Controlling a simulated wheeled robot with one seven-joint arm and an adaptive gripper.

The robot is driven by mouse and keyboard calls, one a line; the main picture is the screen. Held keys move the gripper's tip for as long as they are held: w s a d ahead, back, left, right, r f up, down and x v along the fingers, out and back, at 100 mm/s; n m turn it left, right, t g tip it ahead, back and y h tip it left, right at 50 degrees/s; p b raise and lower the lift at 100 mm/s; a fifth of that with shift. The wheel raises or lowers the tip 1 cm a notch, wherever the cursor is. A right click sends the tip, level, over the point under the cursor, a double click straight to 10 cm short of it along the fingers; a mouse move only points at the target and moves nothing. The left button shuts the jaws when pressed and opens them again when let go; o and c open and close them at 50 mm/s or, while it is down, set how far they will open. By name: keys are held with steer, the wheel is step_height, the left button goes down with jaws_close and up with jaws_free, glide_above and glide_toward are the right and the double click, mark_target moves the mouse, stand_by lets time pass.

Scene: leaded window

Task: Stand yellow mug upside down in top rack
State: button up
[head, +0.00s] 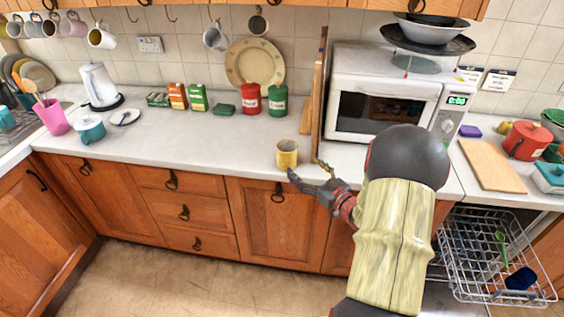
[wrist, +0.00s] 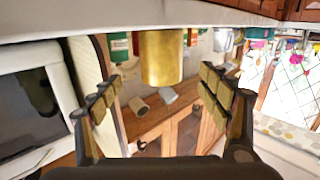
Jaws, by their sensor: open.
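The yellow mug (head: 287,158) stands upright on the counter near its front edge, left of the microwave. In the wrist view, which looks upside down, the mug (wrist: 162,57) is centred beyond my fingertips. My gripper (head: 305,169) is open and empty, just to the right of and in front of the mug. Its two fingers (wrist: 158,95) are spread wide, with the mug lined up between them and apparently not touched. The wire top rack (head: 462,294) is pulled out of the dishwasher at lower right. It holds a dark blue mug (head: 521,278) and a green utensil (head: 501,247).
A wooden board (head: 319,95) stands upright between the mug and the microwave (head: 380,105). Red (head: 250,98) and green (head: 278,98) canisters stand at the back. The counter left of the mug is mostly clear. A cutting board (head: 491,165) lies above the dishwasher.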

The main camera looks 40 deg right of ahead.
mark_target(282, 149)
steer(key=w+b, duration=0.1)
steer(key=w, duration=0.2)
steer(key=w+b, duration=0.1)
steer(key=w, duration=0.3)
steer(key=w+d+b, duration=0.1)
steer(key=w, duration=0.3)
steer(key=shift+f, duration=0.35)
steer(key=shift+c, duration=0.3)
steer(key=shift+r, duration=0.1)
steer(key=c, duration=1.6)
